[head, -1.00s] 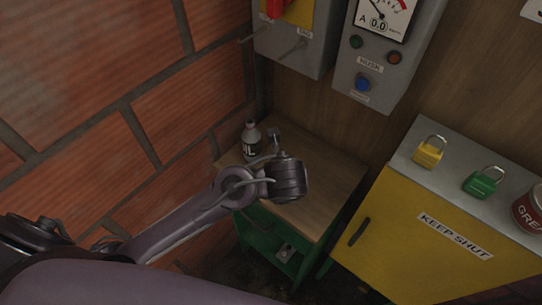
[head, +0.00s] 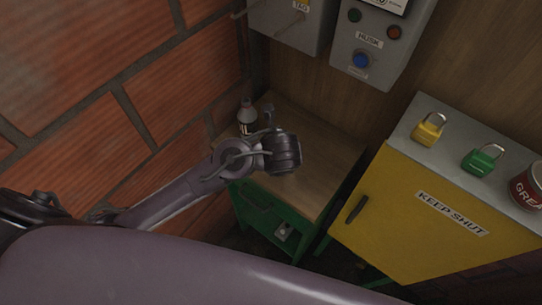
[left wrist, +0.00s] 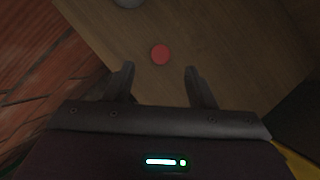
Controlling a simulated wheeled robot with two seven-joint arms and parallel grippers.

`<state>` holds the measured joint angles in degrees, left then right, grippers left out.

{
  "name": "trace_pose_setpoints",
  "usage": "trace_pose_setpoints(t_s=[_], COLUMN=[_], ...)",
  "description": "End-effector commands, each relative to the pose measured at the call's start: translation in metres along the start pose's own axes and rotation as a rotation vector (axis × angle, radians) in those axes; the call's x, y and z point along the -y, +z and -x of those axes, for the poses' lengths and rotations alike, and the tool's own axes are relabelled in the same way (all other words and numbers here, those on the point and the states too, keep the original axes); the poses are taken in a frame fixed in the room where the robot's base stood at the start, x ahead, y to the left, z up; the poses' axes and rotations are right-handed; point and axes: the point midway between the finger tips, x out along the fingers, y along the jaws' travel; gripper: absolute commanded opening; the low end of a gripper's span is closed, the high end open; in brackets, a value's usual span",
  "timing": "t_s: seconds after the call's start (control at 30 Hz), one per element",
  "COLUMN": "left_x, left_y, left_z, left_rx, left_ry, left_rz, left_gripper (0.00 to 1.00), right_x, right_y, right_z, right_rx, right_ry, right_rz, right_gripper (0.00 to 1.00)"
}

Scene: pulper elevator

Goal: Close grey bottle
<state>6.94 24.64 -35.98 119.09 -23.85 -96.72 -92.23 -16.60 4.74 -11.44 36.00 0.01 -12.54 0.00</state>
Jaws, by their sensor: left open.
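The grey bottle (head: 247,118) stands upright at the back left of the small wooden-topped table (head: 325,168), near the brick wall. It has a dark label with pale letters. In the left wrist view, a red disc (left wrist: 160,54), which looks like a cap, lies on the wood. A grey rounded shape at the top edge (left wrist: 128,2) may be the bottle, mostly cut off. My left gripper (left wrist: 159,72) is open and empty over the table, its fingers on either side of the disc in that view. In the head view my wrist hides the disc. My right gripper is not in view.
A yellow cabinet (head: 410,222) stands to the right, with a yellow padlock (head: 427,131), a green padlock (head: 481,160) and a red can (head: 527,187) on top. Grey control boxes (head: 374,50) hang on the wall behind. The table's right side is clear.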

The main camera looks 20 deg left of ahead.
Motion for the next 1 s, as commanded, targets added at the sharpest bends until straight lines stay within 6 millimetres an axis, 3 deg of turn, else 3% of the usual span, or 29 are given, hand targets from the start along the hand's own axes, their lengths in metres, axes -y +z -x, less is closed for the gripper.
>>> trace_pose_setpoints(t_s=[0.4, 0.77, 1.0], left_x=[0.0, 0.001, 0.001], left_y=[-0.001, -0.001, -0.001], left_z=[-0.049, -0.052, -0.052], left_rx=[0.0, 0.0, -0.001], left_ry=[0.003, 0.0, 0.0], left_rz=[-0.001, 0.0, 0.0], left_gripper=[0.5, 0.5, 0.23], right_x=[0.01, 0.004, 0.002], right_y=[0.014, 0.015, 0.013], right_z=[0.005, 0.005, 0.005], right_rx=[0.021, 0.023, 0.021], right_ry=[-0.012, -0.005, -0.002], right_rz=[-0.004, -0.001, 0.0], right_gripper=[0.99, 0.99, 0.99])
